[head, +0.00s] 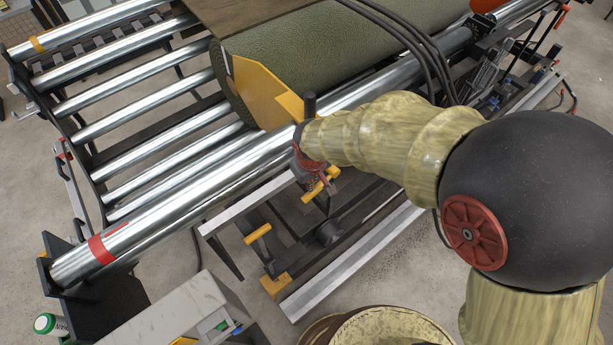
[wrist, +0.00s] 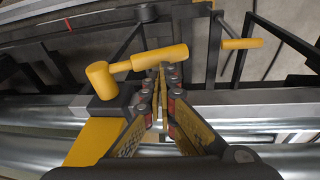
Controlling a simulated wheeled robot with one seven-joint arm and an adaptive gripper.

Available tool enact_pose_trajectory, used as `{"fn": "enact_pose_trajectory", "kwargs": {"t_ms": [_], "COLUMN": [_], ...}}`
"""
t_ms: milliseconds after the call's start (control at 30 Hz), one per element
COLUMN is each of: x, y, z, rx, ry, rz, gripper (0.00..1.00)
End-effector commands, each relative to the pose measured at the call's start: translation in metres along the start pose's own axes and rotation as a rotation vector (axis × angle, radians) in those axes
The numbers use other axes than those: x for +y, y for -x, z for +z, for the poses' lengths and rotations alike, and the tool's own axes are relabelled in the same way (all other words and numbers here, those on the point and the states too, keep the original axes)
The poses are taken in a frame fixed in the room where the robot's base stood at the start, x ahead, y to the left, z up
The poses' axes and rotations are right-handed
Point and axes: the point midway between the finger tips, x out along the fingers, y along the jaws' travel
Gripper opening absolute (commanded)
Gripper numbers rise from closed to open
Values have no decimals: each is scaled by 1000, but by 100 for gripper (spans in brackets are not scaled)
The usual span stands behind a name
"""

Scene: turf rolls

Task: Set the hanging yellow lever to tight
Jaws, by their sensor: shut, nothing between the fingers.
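My gripper (wrist: 160,82) is shut and empty, its two fingers meeting in the wrist view. A yellow T-shaped lever (wrist: 131,67) lies right at the fingertips; whether they touch it I cannot tell. Its thick end is at the left and its bar runs right past the tips. A second yellow handle (wrist: 242,43) sits on a dark bracket farther right; it also shows in the head view (head: 258,233), left of my gripper (head: 322,202). Yellow parts by the gripper in the head view are partly hidden by it. No tight marking is readable, and which handle is the hanging lever is unclear.
A long steel roller (head: 190,190) runs beside my gripper, with a green turf roll (head: 310,60) and yellow end plate (head: 262,92) behind it. Grey rails (head: 350,260) lie below. A grey box (head: 180,310) and a round tub (head: 390,325) stand in front.

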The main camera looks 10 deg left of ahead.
Motion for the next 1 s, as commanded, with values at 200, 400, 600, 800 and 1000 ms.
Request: {"fn": "enact_pose_trajectory", "kwargs": {"t_ms": [200, 400, 600, 800, 1000], "x": [0, 0, -1, -1, -2], "y": [-1, -1, -5, -7, -9], "z": [1, 1, 2, 2, 3], "rx": [0, 0, 0, 0, 0], "ry": [1, 1, 1, 1, 1], "rz": [0, 0, 0, 0, 0], "gripper": [0, 0, 0, 0, 0]}}
